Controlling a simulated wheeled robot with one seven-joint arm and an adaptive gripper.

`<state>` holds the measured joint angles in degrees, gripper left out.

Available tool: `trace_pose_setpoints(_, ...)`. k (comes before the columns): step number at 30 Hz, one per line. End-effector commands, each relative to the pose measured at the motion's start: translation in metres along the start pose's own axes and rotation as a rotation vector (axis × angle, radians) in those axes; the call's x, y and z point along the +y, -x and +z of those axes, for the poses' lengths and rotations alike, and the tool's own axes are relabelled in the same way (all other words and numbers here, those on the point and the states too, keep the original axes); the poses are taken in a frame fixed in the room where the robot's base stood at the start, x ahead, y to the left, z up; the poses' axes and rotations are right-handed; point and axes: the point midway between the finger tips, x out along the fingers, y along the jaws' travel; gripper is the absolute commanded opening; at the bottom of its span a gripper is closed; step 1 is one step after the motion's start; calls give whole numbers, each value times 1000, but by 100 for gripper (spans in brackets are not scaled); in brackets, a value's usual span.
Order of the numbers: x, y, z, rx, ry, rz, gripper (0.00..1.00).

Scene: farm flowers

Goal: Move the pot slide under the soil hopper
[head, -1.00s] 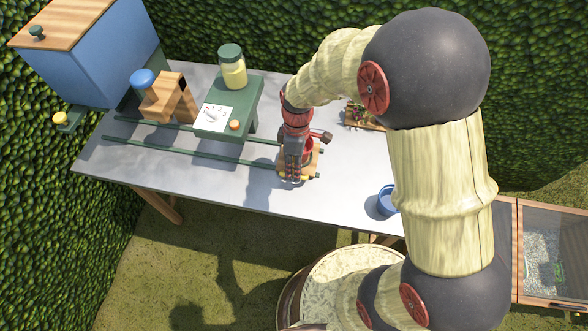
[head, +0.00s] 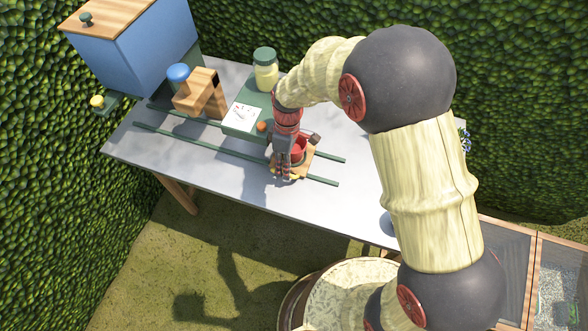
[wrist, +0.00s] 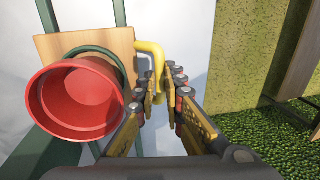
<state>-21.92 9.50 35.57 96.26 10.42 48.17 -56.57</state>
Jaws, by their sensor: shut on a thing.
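The pot slide is a wooden plate (head: 306,165) with a red pot (head: 299,150) on it, seated on two green rails (head: 215,149). In the wrist view the red pot (wrist: 78,98) stands upright in a dark green ring on the plate (wrist: 108,42). A yellow handle (wrist: 149,48) sticks out from the plate's edge. My gripper (wrist: 160,82) is shut on this handle; in the head view my gripper (head: 285,174) is at the plate's front side. The soil hopper, a blue box (head: 135,48) with a wooden lid, stands at the far left end of the rails.
A green stand (head: 241,122) with a dial card, an orange knob (head: 262,127) and a yellow jar (head: 266,72) stands behind the rails. A wooden block piece with a blue ball (head: 178,73) stands over the rear rail. The front rail left of the slide is clear.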

Motion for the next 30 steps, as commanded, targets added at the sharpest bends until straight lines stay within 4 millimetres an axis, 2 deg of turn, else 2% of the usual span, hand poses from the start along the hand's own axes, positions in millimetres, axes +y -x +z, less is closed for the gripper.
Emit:
trace_pose_setpoints(5, 1, 1, 0, 3, -1, 3, 0)
trace_pose_setpoints(6, 1, 1, 0, 3, -1, 3, 11)
trace_pose_setpoints(10, 1, 1, 0, 2, -1, 2, 18)
trace_pose_setpoints(20, 1, 2, 0, 2, -1, 1, 18)
trace_pose_setpoints(25, 2, 22, 0, 4, -1, 4, 18)
trace_pose_setpoints(30, 2, 56, 0, 4, -1, 5, 18)
